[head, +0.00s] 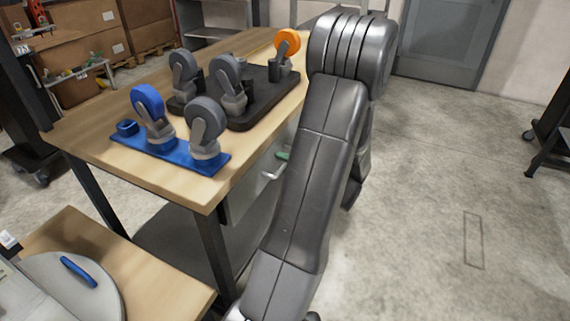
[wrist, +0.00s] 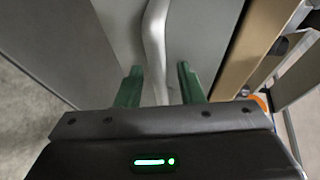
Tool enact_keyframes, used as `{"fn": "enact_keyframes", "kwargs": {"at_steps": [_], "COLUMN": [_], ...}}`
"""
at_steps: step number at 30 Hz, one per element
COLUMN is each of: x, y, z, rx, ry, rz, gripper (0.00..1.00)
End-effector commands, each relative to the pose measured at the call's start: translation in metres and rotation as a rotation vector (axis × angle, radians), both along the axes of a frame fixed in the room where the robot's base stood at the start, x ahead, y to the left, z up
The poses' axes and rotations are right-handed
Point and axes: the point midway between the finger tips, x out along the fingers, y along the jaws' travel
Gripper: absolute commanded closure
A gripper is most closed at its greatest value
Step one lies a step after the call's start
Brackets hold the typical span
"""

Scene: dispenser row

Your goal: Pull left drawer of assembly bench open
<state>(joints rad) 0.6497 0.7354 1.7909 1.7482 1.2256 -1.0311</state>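The assembly bench (head: 120,172) has a wooden top and dark legs. A grey drawer front (head: 238,198) with a pale bar handle (head: 272,173) shows under its right-hand edge, partly hidden by my arm. In the wrist view the handle (wrist: 154,42) runs down between the two green fingers of my gripper (wrist: 159,74). The fingers are apart, one on each side of the handle, with a visible gap at the right finger. The grey drawer front (wrist: 200,35) lies behind. In the head view only a bit of green finger (head: 284,155) shows beside the handle.
On the bench top stand a blue plate (head: 185,157) with casters and a dark tray (head: 262,112) with casters, one orange. A lower wooden table (head: 150,280) is at the front left. The floor to the right (head: 430,190) is clear.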

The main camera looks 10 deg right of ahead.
Motion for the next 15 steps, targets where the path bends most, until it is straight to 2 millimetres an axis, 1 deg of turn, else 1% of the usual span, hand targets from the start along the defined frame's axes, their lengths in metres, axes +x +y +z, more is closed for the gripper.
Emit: {"fn": "enact_keyframes", "kwargs": {"at_steps": [2, 6, 7, 15], "x": [-0.0002, -0.0002, -0.0003, -0.0012], "y": [-0.0001, -0.0002, -0.0002, -0.0015], "z": [0.0000, 0.0001, 0.0000, -0.0004], "rx": [0.000, 0.000, 0.000, 0.000], "ry": [0.000, 0.000, 0.000, 0.000], "rz": [0.000, 0.000, 0.000, 0.000], "gripper": [0.68, 0.95, 1.00, 1.00]}}
